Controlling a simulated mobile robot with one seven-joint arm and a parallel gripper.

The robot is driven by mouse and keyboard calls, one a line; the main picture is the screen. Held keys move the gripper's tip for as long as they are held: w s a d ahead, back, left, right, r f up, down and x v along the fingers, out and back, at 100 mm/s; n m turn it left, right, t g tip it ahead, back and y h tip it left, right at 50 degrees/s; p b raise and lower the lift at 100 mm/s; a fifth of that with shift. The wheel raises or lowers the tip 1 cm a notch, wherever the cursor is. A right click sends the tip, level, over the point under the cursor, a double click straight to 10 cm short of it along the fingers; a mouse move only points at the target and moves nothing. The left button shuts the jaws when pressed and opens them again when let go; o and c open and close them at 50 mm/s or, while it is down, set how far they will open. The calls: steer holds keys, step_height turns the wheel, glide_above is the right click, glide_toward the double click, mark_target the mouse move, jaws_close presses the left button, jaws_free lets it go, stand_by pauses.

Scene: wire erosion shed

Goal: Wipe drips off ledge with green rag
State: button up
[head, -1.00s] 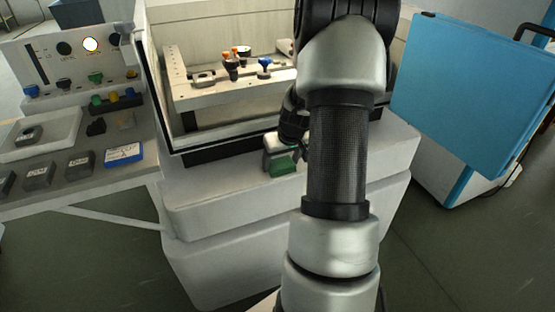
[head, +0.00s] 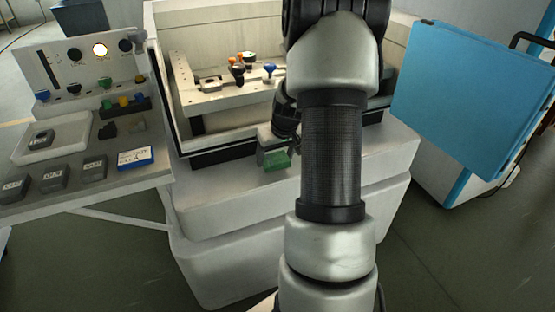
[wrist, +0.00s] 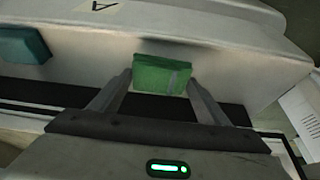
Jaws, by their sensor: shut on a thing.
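The green rag (head: 277,159) is a small folded block held over the white ledge (head: 225,190) in front of the machine tank. My gripper (head: 273,146) is shut on it, with a finger on either side. In the wrist view the green rag (wrist: 161,75) sits between the fingertips of my gripper (wrist: 160,88), against the pale ledge (wrist: 90,50). I cannot tell whether it touches the ledge. I can make out no drips in either view. My arm hides part of the ledge in the head view.
A teal block (wrist: 22,45) lies on the ledge in the wrist view, near a label marked A (wrist: 95,7). The tank (head: 180,150) rises behind the ledge. A side table (head: 100,195) with several blocks stands left, a blue panel (head: 465,90) right.

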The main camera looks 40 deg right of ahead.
steer(key=shift+r+p, duration=1)
steer(key=shift+r, duration=0.85)
steer(key=shift+a, duration=0.1)
